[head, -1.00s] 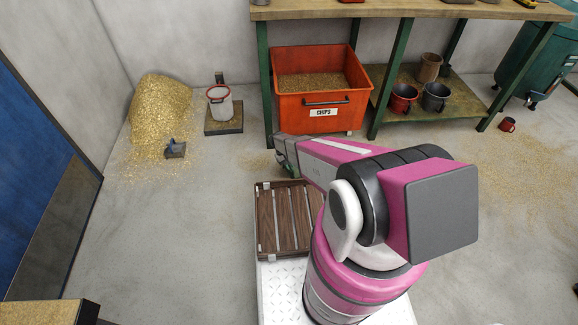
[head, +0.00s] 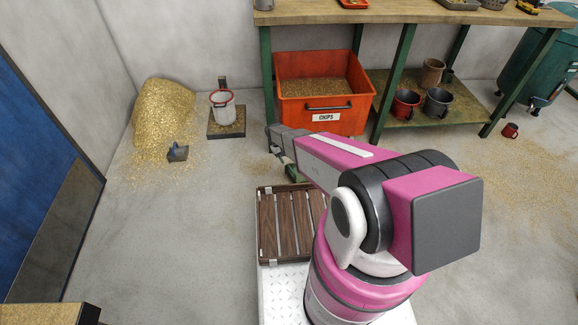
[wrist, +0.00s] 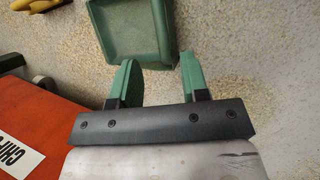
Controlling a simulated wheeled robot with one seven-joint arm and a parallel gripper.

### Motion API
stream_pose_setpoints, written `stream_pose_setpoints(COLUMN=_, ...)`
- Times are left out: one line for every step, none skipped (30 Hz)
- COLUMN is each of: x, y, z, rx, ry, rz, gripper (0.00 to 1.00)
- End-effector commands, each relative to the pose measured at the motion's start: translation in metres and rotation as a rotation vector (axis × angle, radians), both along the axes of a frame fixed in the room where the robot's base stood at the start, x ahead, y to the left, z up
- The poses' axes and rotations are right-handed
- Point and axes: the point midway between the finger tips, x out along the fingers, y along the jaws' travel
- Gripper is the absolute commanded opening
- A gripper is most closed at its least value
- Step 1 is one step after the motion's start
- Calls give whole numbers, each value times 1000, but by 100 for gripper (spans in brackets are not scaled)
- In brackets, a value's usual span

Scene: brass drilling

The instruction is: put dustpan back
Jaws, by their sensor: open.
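The green dustpan (wrist: 136,32) lies on the chip-strewn floor in the wrist view, just beyond my fingertips. Its pan part shows; its top is cut off by the frame edge. My gripper (wrist: 160,80) has two green fingers spread apart with nothing between them. The pan is ahead of the fingers and slightly left, apparently apart from them. In the head view my gripper (head: 287,168) is low in front of the orange bin, partly hidden by my arm. I cannot make out the dustpan in the head view.
The orange chips bin (head: 322,104) stands under the workbench (head: 400,12), close to my gripper's left in the wrist view. A slatted crate (head: 281,225) is nearby. A chip heap (head: 160,110), a small blue-grey object (head: 177,153) and a white bucket (head: 223,107) are left. Left floor is mostly clear.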

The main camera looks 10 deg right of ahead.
Motion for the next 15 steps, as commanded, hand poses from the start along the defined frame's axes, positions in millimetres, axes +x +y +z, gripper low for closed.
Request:
stream_pose_setpoints(x=2, y=3, z=9, rx=0, ry=-1, rz=0, gripper=42)
stream_pose_setpoints(x=3, y=4, z=13, rx=0, ry=-1, rz=0, gripper=42)
stream_pose_setpoints(x=5, y=6, z=18, rx=1, ry=-2, rz=0, gripper=42)
stream_pose_setpoints(x=6, y=7, z=21, rx=0, ry=-2, rz=0, gripper=42)
stream_pose_setpoints(x=7, y=8, z=23, rx=1, ry=-1, rz=-1, gripper=42)
stream_pose_setpoints(x=8, y=9, z=26, rx=1, ry=-1, rz=-1, gripper=42)
stream_pose_setpoints(x=8, y=10, z=28, rx=1, ry=0, rz=-1, gripper=42)
stream_pose_setpoints(x=9, y=10, z=30, rx=1, ry=0, rz=-1, gripper=42)
stream_pose_setpoints(x=8, y=10, z=33, rx=1, ry=0, rz=-3, gripper=42)
stream_pose_setpoints(x=7, y=10, z=36, rx=3, ry=-2, rz=-5, gripper=42)
stream_pose_setpoints(x=5, y=8, z=42, rx=6, ry=-5, rz=-8, gripper=42)
stream_pose_setpoints(x=1, y=5, z=51, rx=11, ry=-12, rz=-15, gripper=42)
stream_pose_setpoints(x=-3, y=2, z=61, rx=17, ry=-19, rz=-22, gripper=42)
stream_pose_setpoints(x=-8, y=-2, z=73, rx=24, ry=-27, rz=-31, gripper=42)
stream_pose_setpoints(x=-17, y=-9, z=90, rx=36, ry=-40, rz=-46, gripper=42)
